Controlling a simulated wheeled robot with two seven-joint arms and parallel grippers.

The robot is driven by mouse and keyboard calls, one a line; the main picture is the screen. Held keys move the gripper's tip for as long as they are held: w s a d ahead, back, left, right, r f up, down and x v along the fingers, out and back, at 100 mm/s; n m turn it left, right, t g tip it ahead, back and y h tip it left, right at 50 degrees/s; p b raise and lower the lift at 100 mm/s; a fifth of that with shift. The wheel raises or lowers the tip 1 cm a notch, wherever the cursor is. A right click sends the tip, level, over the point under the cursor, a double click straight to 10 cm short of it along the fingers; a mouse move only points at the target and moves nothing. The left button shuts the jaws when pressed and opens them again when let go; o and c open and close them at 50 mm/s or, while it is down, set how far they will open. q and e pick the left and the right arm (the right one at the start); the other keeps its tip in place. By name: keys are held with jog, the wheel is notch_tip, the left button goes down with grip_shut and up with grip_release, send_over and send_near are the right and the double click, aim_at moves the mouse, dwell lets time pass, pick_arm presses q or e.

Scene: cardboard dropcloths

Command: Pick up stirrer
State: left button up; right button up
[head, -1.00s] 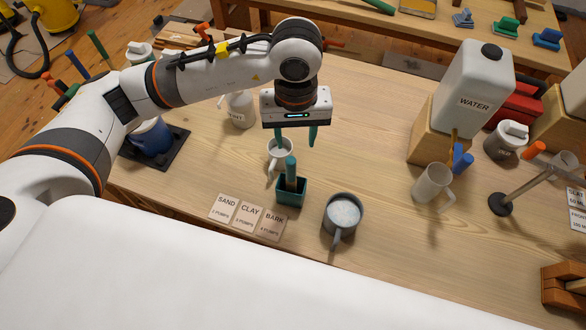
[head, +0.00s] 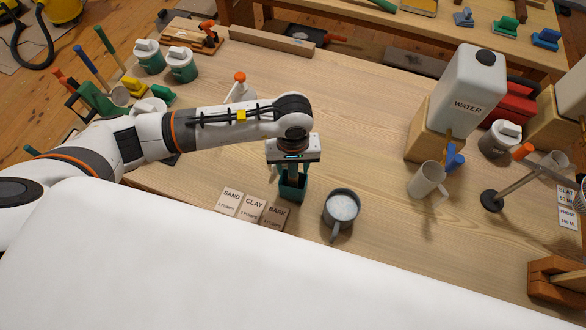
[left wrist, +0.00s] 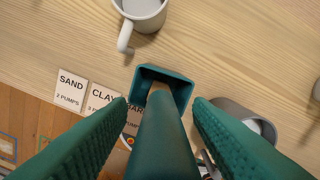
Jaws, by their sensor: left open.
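The stirrer (left wrist: 162,145) stands in a square teal holder (head: 291,190); its teal handle rises close to the camera in the left wrist view. The holder also shows in the left wrist view (left wrist: 181,83). My left gripper (head: 291,172) points down right above the holder. Its two teal fingers are open, one on each side of the stirrer's handle, with small gaps visible in the left wrist view. In the head view the gripper mostly hides the stirrer. My right gripper is not in view.
A grey mug with white contents (head: 341,208) stands just right of the holder. Cards for sand, clay and bark (head: 253,209) lie left of it. A light mug (left wrist: 143,12) is near the holder. A water tank (head: 468,90) stands right. The middle table is clear.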

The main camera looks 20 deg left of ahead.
pick_arm(q)
grip_shut()
jog(key=shift+w+r, duration=0.1)
